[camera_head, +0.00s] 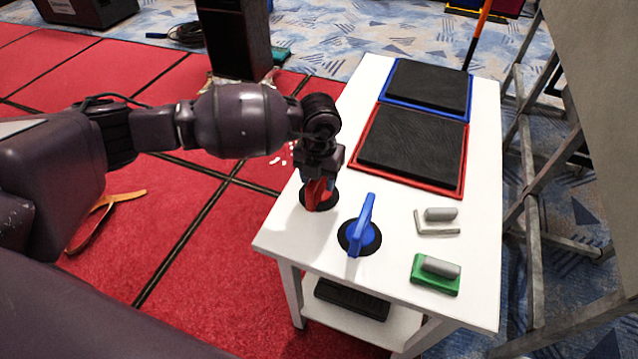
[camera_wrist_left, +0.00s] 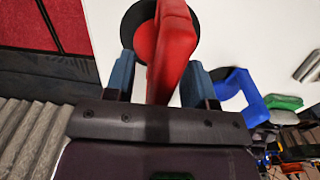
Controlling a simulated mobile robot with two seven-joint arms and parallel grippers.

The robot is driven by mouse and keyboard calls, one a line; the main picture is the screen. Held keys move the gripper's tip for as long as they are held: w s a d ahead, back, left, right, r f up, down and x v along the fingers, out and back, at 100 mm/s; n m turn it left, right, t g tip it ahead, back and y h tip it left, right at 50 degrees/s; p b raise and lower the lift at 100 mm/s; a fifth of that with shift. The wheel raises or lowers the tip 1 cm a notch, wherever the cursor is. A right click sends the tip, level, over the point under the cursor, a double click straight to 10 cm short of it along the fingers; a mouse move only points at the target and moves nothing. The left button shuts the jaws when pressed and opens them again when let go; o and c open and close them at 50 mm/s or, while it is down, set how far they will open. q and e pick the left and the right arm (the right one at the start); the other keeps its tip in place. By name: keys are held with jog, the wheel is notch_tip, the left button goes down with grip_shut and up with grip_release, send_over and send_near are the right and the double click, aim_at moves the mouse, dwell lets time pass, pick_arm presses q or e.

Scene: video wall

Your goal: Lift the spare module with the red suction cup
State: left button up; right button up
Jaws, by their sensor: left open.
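The red suction cup (camera_head: 314,196) stands on the white table's (camera_head: 285,240) left edge, on its black round pad. My left gripper (camera_head: 318,178) is directly over it. In the left wrist view the red handle (camera_wrist_left: 172,45) lies between the two blue-grey fingers of the open gripper (camera_wrist_left: 160,75), with a gap at least on the right side. A black panel (camera_head: 412,145) lies in a red-rimmed tray (camera_head: 433,186), and another black panel (camera_head: 430,88) lies in a blue-rimmed tray (camera_head: 398,104) behind it. Which is the spare module I cannot tell. My right gripper is out of view.
A blue suction cup (camera_head: 362,232) stands just right of the red one. A grey cylinder on a light bracket (camera_head: 440,214) and a green block with a grey cylinder (camera_head: 435,285) are farther right. A metal frame (camera_head: 530,180) stands beyond the table's right side.

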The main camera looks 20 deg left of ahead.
pick_arm(q)
jog(key=shift+f, duration=0.15)
dwell(0.3)
grip_shut()
